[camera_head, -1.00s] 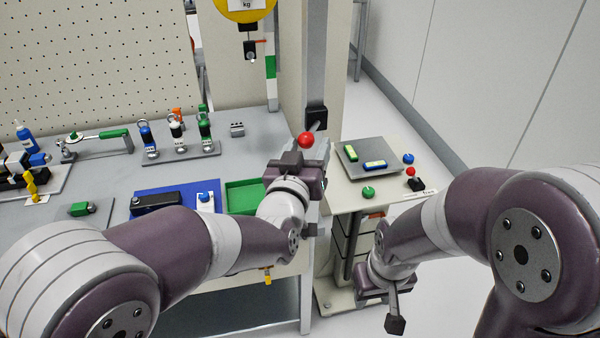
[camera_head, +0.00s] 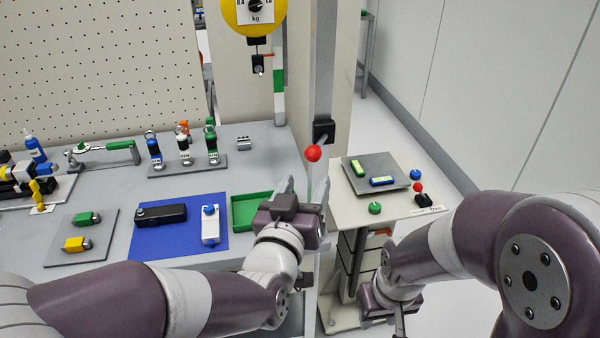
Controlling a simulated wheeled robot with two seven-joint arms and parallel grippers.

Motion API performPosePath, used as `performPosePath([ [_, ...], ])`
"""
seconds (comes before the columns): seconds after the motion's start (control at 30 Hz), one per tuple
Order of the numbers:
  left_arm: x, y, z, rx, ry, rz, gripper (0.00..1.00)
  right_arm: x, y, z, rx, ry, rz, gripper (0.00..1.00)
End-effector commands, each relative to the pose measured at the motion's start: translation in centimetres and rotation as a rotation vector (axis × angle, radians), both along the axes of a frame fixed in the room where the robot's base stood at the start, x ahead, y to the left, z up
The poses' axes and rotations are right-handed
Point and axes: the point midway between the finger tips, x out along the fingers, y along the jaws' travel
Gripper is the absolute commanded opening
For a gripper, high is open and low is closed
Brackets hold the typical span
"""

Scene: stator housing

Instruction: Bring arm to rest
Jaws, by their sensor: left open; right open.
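My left gripper (camera_head: 308,192) is at the right edge of the grey workbench, just right of the green tray, with its fingers apart and nothing visible between them. The red ball knob (camera_head: 313,153) on a lever stands just beyond its fingertips, apart from them as far as I can tell. My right gripper (camera_head: 384,318) hangs low at the bottom, in front of the small side table's stand; its fingers are partly cut off by the frame edge. I see nothing held in it.
The green tray (camera_head: 252,209) and a blue mat (camera_head: 150,243) with a black device and a white device lie on the bench. The side table (camera_head: 348,212) carries a grey plate (camera_head: 395,165), knobs and a small joystick. A post rises between the tables.

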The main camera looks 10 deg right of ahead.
Motion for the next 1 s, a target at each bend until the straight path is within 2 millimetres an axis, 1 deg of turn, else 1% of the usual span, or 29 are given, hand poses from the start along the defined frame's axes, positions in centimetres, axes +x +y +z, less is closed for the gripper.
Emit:
performPosePath([
  [0.1, 0.0, 0.0, -0.2, 0.0, 0.008, -0.003, 0.57, 0.0, 0.0, 0.0, 0.0, 0.0, 0.0, 0.43],
  [0.17, -0.2, -0.4, -1.2, 0.018, 0.057, -0.023, 0.57, 0.0, 0.0, 0.0, 0.0, 0.0, 0.0, 0.43],
  [0.23, -1.5, -1.2, -4.5, 0.093, 0.189, -0.09, 0.57, 0.0, 0.0, 0.0, 0.0, 0.0, 0.0, 0.43],
  [0.27, -2.6, -1.5, -6.5, 0.147, 0.273, -0.135, 0.57, 0.0, 0.0, 0.0, 0.0, 0.0, 0.0, 0.43],
  [0.3, -4.0, -0.7, -9.3, 0.232, 0.407, -0.177, 0.57, 0.0, 0.0, 0.0, 0.0, 0.0, 0.0, 0.43],
  [0.33, -5.0, 0.7, -11.6, 0.302, 0.521, -0.191, 0.57, 0.0, 0.0, 0.0, 0.0, 0.0, 0.0, 0.43],
  [0.37, -6.0, 2.7, -13.6, 0.367, 0.635, -0.19, 0.57, 0.0, 0.0, 0.0, 0.0, 0.0, 0.0, 0.43],
  [0.4, -7.4, 5.7, -15.9, 0.44, 0.782, -0.174, 0.57, 0.0, 0.0, 0.0, 0.0, 0.0, 0.0, 0.43],
  [0.47, -9.5, 10.4, -18.2, 0.519, 0.983, -0.131, 0.57, 0.0, 0.0, 0.0, 0.0, 0.0, 0.0, 0.43],
  [0.5, -11.0, 13.4, -19.1, 0.554, 1.103, -0.097, 0.57, 0.0, 0.0, 0.0, 0.0, 0.0, 0.0, 0.43],
  [0.57, -12.9, 17.4, -20.0, 0.572, 1.253, -0.033, 0.57, 0.0, 0.0, 0.0, 0.0, 0.0, 0.0, 0.43],
  [0.6, -13.7, 19.8, -20.2, 0.564, 1.327, 0.014, 0.57, 0.0, 0.0, 0.0, 0.0, 0.0, 0.0, 0.43],
  [0.63, -13.9, 21.1, -20.3, 0.547, 1.356, 0.048, 0.57, 0.0, 0.0, 0.0, 0.0, 0.0, 0.0, 0.43],
  [0.7, -13.5, 23.0, -20.2, 0.494, 1.375, 0.115, 0.57, 0.0, 0.0, 0.0, 0.0, 0.0, 0.0, 0.43],
  [0.8, -13.3, 24.2, -20.4, 0.457, 1.391, 0.157, 0.57, 0.0, 0.0, 0.0, 0.0, 0.0, 0.0, 0.43],
  [1.0, -13.2, 24.3, -20.3, 0.453, 1.389, 0.161, 0.57, 0.0, 0.0, 0.0, 0.0, 0.0, 0.0, 0.43],
])
